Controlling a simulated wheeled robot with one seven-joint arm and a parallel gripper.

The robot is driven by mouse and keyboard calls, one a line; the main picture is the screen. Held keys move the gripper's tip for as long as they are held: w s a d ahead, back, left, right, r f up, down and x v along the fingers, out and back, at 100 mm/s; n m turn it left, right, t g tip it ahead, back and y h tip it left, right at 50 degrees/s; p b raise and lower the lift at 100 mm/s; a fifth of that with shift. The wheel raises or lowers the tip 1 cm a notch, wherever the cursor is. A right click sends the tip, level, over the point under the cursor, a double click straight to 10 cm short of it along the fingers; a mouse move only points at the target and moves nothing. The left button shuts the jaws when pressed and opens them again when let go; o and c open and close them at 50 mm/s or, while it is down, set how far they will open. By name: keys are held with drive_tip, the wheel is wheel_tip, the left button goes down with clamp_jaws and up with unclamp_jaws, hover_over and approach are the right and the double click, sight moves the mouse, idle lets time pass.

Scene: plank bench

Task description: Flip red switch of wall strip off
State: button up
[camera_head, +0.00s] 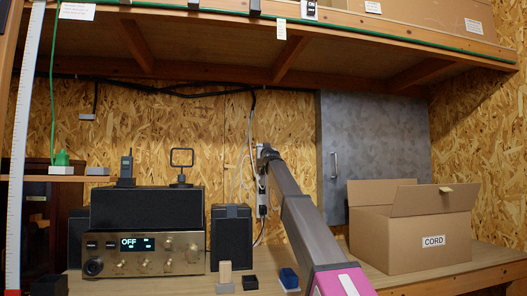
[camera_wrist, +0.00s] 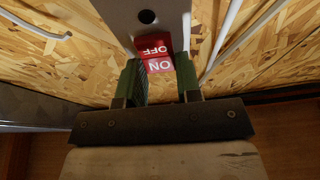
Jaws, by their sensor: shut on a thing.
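The wall strip (camera_head: 262,203) is a narrow pale upright bar on the chipboard wall, partly hidden behind my arm in the head view. In the wrist view the strip (camera_wrist: 150,18) comes down from the top, with a dark round hole in it. Its red switch (camera_wrist: 156,54) carries upside-down labels OFF and ON; the ON half looks brighter and lies closer to my gripper. I cannot tell which side is pressed in. My gripper (camera_wrist: 158,70) has green fingers on both sides of the switch and is shut on it. The fingertips are hard to see in the head view.
An amplifier (camera_head: 145,252) and a black speaker (camera_head: 231,238) are to the left. Pale cables (camera_wrist: 232,45) run beside the strip. A shelf (camera_head: 200,45) overhangs above.

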idle(0.3)
drive_tip(key=o, duration=0.9)
drive_tip(key=v, duration=1.1)
drive_tip(key=shift+f, duration=0.1)
